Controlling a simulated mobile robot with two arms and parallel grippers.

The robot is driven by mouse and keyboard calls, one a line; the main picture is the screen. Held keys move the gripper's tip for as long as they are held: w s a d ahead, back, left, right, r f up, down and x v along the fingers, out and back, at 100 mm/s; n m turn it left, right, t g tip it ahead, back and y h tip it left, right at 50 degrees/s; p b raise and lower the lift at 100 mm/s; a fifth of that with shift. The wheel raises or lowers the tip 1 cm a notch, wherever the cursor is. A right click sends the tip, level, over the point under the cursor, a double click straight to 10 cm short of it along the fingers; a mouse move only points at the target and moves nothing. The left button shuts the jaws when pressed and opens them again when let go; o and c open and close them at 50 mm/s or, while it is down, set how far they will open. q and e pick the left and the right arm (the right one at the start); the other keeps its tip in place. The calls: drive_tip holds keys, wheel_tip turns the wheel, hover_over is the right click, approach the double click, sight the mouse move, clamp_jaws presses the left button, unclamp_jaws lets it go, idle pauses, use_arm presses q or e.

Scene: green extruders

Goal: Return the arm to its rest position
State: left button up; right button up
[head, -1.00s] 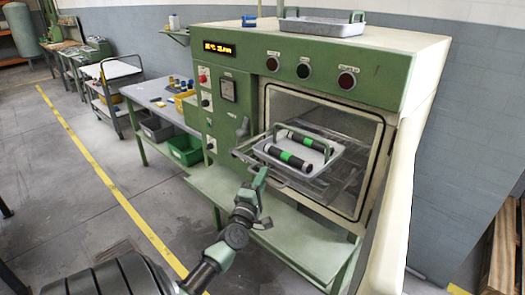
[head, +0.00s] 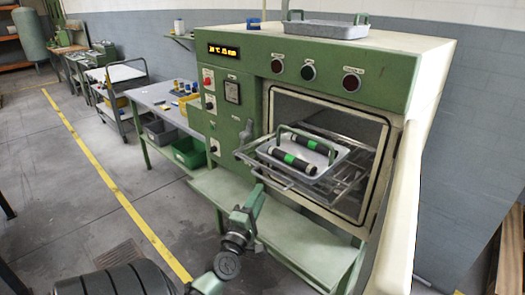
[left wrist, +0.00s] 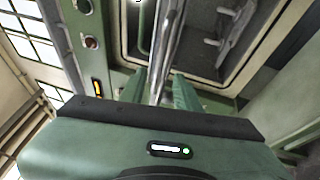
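My left arm comes in from the bottom of the head view. Its green gripper (head: 256,198) is empty, in front of the oven and below the tray, apart from it. In the left wrist view the two green fingers (left wrist: 170,91) stand apart, with a metal rail showing beyond the gap. The right gripper is not in view.
A green oven (head: 232,118) stands open ahead. A grey tray (head: 322,172) with two dark, green-banded cylinders rests on its pulled-out rack (head: 340,187). A green shelf (head: 300,240) juts out below. Another tray (head: 325,31) sits on top.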

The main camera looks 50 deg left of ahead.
use_arm(q)
drive_tip(key=shift+s+d, duration=0.1)
drive_tip(key=shift+s, duration=0.1)
drive_tip(key=shift+f, duration=0.1)
idle(0.4)
drive_tip(key=s+d+f+m+g+h, duration=0.2)
drive_tip(key=d+f+m, duration=0.25)
drive_tip(key=f, duration=0.75)
drive_tip(key=s+d+f+m+g+h, duration=0.2)
drive_tip(key=d+f+m+h, duration=0.3)
drive_tip(key=f, duration=0.8)
drive_tip(key=s+d+f+m+g, duration=0.15)
drive_tip(key=d+f+m, duration=0.35)
drive_tip(key=f, duration=0.7)
drive_tip(key=s+d+f+m+g+h, duration=0.1)
drive_tip(key=s+d+f+m+g, duration=0.2)
drive_tip(key=s+d+f, duration=0.35)
drive_tip(key=s+d+f+m+g+h, duration=0.2)
drive_tip(key=s+d+f+m+g, duration=0.2)
drive_tip(key=s+f, duration=0.55)
drive_tip(key=s+d+f+m+g, duration=0.1)
drive_tip(key=s+f+m+g, duration=0.1)
drive_tip(key=s, duration=0.6)
drive_tip(key=s+d+f+m+g, duration=0.2)
drive_tip(key=s+f+m, duration=0.1)
drive_tip(key=s, duration=0.5)
drive_tip(key=shift+d+f+m+b, duration=0.2)
drive_tip(key=shift+f+m+b, duration=0.05)
drive_tip(key=shift+m+b, duration=0.1)
